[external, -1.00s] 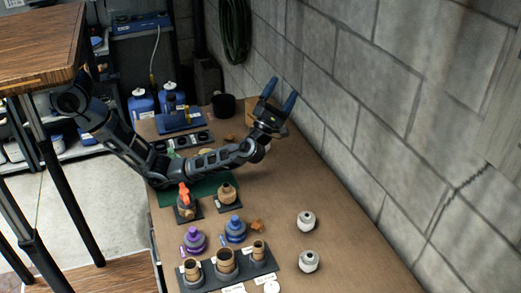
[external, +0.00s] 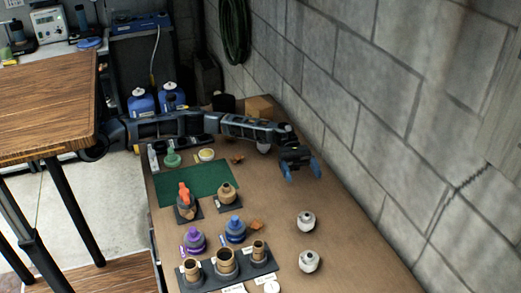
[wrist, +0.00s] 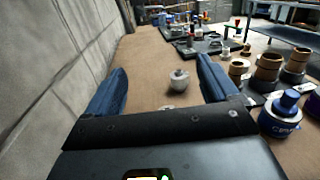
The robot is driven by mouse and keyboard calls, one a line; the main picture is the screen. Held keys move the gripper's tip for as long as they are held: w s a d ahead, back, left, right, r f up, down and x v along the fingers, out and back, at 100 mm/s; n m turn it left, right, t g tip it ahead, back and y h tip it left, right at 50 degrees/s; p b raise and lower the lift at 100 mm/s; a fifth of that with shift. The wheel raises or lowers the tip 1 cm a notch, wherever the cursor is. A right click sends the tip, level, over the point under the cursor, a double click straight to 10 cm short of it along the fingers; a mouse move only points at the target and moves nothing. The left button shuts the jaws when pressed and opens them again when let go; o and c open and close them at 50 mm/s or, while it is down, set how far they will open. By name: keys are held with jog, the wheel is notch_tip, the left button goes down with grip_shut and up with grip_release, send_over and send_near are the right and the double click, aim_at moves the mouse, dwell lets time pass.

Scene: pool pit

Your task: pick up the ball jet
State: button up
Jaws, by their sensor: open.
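Two pale grey-white, rounded fittings that look like ball jets stand on the brown bench top. The nearer to my gripper (external: 306,221) and the other (external: 308,261) lie along the wall side. In the wrist view one (wrist: 179,82) stands upright between my blue fingers, beyond their tips. A pale bit (wrist: 167,107) shows just above the gripper's dark bar, mostly hidden. My gripper (external: 302,176) is open and empty. It hangs near the wall, its fingers pointing toward the fittings and apart from them.
A dark holder with brown fittings (external: 226,261), a blue fitting (external: 235,231) and a purple fitting (external: 194,241) stand to the left of the ball jets. The block wall (external: 370,130) borders the bench on the right. The bench around the ball jets is mostly clear.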

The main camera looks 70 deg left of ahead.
send_near(304, 213)
jog(key=d, duration=0.4)
jog(key=shift+s+d+f, duration=0.15)
jog(key=shift+s+f, duration=0.05)
jog(key=shift+f, duration=0.05)
jog(key=shift+s+d, duration=0.15)
jog(key=shift+d, duration=1.1)
jog(key=shift+s+d, duration=0.2)
jog(key=shift+d, duration=1)
jog(key=shift+s+d, duration=0.15)
jog(key=shift+d, duration=1.1)
jog(key=shift+c, duration=0.2)
jog(key=c, duration=1)
